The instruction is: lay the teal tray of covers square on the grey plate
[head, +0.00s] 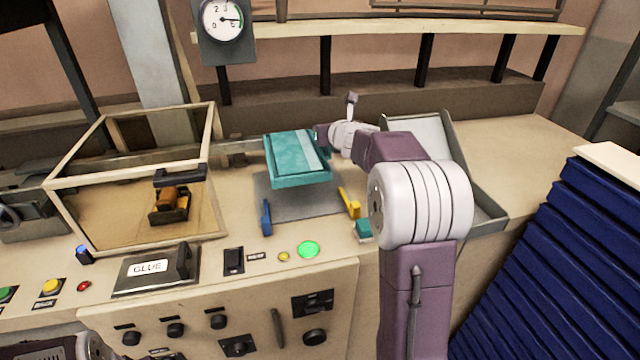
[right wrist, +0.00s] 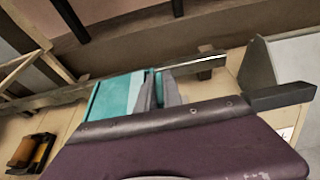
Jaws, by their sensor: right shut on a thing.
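The teal tray of covers (head: 300,172) is in the middle of the head view, with teal and paler covers in it. It appears raised over the grey plate (head: 298,207), whose front part shows below it; the rest is hidden. My right gripper (head: 323,137) is shut on the tray's right edge. In the right wrist view the fingers (right wrist: 160,92) grip the edge of the tray (right wrist: 108,97). The gap between tray and plate is hard to judge.
A blue piece (head: 266,217) and a yellow piece (head: 350,203) stand at the plate's front corners. A framed glass box (head: 215,170) is to the left. A grey open tray (head: 487,214) lies right, behind my arm. A lit green button (head: 308,249) is in front.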

